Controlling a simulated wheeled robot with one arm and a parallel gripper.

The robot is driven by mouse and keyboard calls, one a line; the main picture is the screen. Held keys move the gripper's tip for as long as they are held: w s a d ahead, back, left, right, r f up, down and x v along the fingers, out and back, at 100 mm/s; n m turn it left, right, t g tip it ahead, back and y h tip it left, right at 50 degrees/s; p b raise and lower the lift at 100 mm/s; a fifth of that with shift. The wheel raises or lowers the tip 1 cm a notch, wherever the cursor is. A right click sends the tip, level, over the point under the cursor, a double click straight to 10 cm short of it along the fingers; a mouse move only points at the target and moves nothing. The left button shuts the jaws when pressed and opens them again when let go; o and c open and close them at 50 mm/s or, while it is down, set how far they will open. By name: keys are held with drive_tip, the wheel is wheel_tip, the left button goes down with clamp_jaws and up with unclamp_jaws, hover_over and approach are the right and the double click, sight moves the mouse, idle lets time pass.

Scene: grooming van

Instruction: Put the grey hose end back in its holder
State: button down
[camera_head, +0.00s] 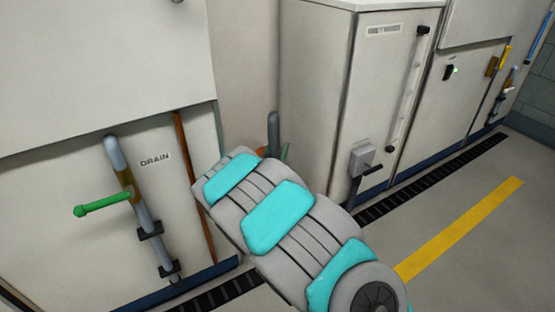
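A dark grey upright tube (273,132) with a rounded top shows just beyond my arm, in front of the gap beside the tall cabinet. It may be the grey hose end; its lower part is hidden by my arm. Small orange and green pieces show at either side of its base, and I cannot tell whether they belong to my gripper. The rest of my gripper is hidden behind my grey and teal arm. A grey bracket (362,158) with a dark arm sits low on the cabinet's side; I cannot tell whether it is the holder.
At left, a grey drain pipe (143,206) with a green lever (104,204) stands out from the wall panel. A brown pipe (194,188) runs beside it. The tall cabinet (375,90) has a long vertical handle. Open floor with a yellow stripe (462,225) lies at right.

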wheel_tip(320, 180, up, 8)
drive_tip(key=p, duration=0.2)
drive_tip(key=shift+f, duration=0.2)
drive_tip(key=shift+d, duration=0.1)
